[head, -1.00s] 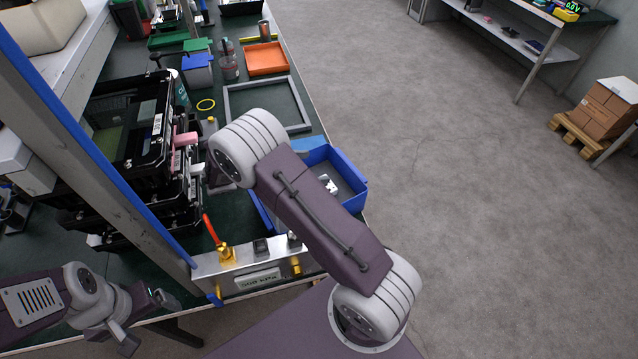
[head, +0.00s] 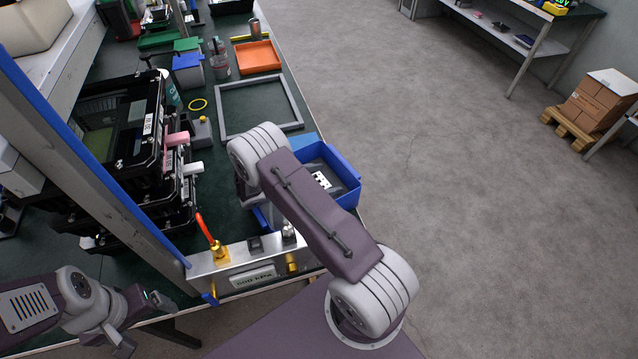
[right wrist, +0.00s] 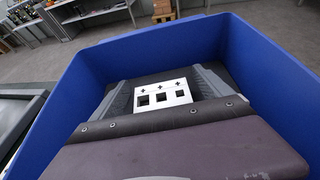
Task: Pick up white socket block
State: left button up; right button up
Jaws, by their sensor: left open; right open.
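The white socket block (head: 321,180) lies inside a blue bin (head: 347,169) at the table's right edge. In the right wrist view, the block (right wrist: 162,96) shows its face with square holes and small cross marks. My right gripper (right wrist: 163,88) is open inside the bin, with one grey finger on each side of the block. I cannot tell whether the fingers touch it. My left gripper (head: 140,322) is open and empty at the lower left, away from the block.
The bin's blue walls (right wrist: 95,75) rise around my right gripper. Black housings (head: 140,170) are stacked to the left.

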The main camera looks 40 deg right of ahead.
jog(key=c, duration=1.5)
jog(key=shift+o, duration=0.2)
jog(key=shift+r, duration=0.55)
notch_tip(320, 180, up, 3)
jog(key=shift+r, duration=0.1)
jog(key=w+d+r, duration=0.1)
jog(key=w+r, duration=0.1)
jog(key=w, duration=0.1)
jog(key=w+d+r, duration=0.2)
jog(key=w, duration=0.2)
jog(key=w+d+r, duration=0.2)
jog(key=w, duration=0.1)
jog(key=shift+w+d+r+b, duration=0.1)
jog(key=shift+w+r+b, duration=0.2)
jog(key=shift+r, duration=0.1)
